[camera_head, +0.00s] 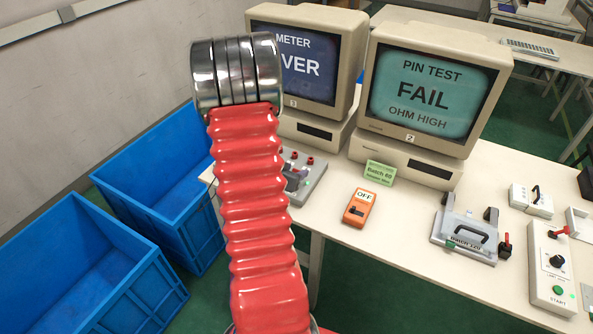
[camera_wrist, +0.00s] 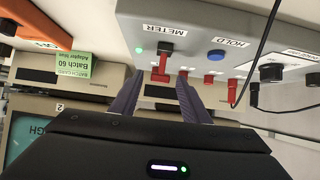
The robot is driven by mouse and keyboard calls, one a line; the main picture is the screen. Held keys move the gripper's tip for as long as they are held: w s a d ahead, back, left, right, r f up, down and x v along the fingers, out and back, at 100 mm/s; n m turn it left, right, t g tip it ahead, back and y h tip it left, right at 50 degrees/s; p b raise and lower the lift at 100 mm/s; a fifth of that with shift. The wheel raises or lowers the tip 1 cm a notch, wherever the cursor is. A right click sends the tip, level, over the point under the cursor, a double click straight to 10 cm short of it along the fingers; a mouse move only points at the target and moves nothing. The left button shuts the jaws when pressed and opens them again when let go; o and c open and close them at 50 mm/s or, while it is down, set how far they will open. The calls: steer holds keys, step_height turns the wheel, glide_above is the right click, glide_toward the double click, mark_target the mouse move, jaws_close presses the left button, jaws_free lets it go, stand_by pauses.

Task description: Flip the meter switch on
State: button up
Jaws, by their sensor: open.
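The grey meter box (camera_wrist: 135,15) fills the top of the wrist view, seen upside down. Its switch, labelled METER, has a red lever (camera_wrist: 160,68). A small green light glows beside the switch, and a blue HOLD button (camera_wrist: 215,55) is to its right. My gripper (camera_wrist: 160,80) is open, its two dark fingers on either side of the red lever; whether they touch it cannot be told. In the head view, the meter box (camera_head: 312,178) is partly hidden behind my red arm, and my gripper is out of sight. The monitor labelled METER (camera_head: 318,68) shows partly covered text ending in "VER".
An orange unit marked OFF (camera_head: 358,210) and a green batch card (camera_head: 380,172) are right of the meter box. Another monitor (camera_head: 430,95) reads FAIL, OHM HIGH. A grey fixture (camera_head: 468,238) and START box (camera_head: 553,285) stand farther right. Blue bins (camera_head: 165,270) are at left.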

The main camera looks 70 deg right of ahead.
steer(key=v, duration=1.1)
steer(key=shift+a, duration=0.3)
steer(key=shift+r, duration=0.15)
